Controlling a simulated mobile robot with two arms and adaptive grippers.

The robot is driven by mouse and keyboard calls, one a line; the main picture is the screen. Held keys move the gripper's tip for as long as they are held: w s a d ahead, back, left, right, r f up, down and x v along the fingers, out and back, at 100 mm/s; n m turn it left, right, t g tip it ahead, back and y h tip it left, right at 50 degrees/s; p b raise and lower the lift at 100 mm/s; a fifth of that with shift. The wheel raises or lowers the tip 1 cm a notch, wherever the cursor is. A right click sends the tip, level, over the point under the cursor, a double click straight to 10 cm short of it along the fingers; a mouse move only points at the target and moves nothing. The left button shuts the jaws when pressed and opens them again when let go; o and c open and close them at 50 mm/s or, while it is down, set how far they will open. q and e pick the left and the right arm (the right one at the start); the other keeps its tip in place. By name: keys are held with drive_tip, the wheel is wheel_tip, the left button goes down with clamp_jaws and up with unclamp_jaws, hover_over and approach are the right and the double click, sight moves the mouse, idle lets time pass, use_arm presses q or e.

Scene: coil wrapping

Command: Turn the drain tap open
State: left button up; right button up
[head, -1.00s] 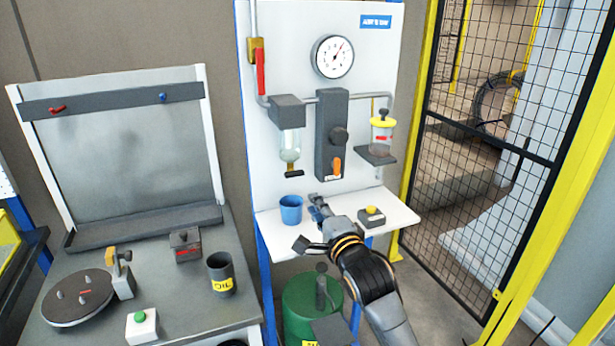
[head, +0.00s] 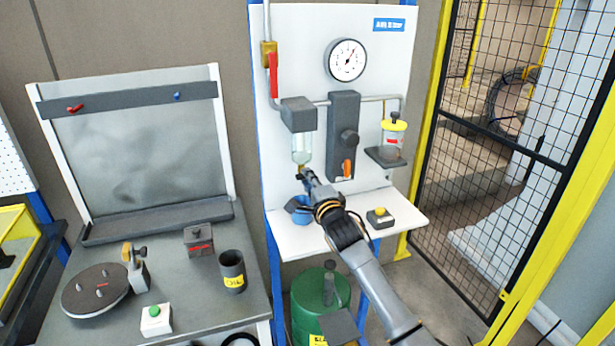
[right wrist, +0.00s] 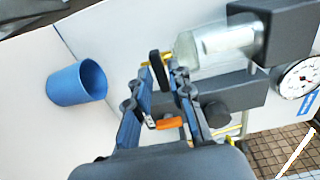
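The drain tap is a black bar handle (right wrist: 155,66) on a yellow fitting under the clear filter bowl (head: 303,148). The bowl also shows in the right wrist view (right wrist: 190,50). My right gripper (head: 306,176) is just below the bowl. In the right wrist view my right gripper (right wrist: 158,84) is open, with the tap handle showing in the gap at its fingertips. I cannot tell whether a finger touches it. In the head view the gripper mostly hides the tap. My left gripper is not in view.
A blue cup (right wrist: 70,85) stands on the white shelf (head: 345,235), below the bowl. An orange knob (right wrist: 168,123) and dark regulator (head: 343,120) are to the right. A green drum (head: 312,300) is underneath.

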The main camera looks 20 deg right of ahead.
drive_tip(key=shift+w, duration=0.4)
clamp_jaws()
drive_tip(key=shift+n, duration=0.3)
drive_tip(key=n, duration=1.7)
drive_tip(key=shift+f+p, duration=0.1)
drive_tip(key=shift+p, duration=0.25)
drive_tip(key=shift+n, duration=0.3)
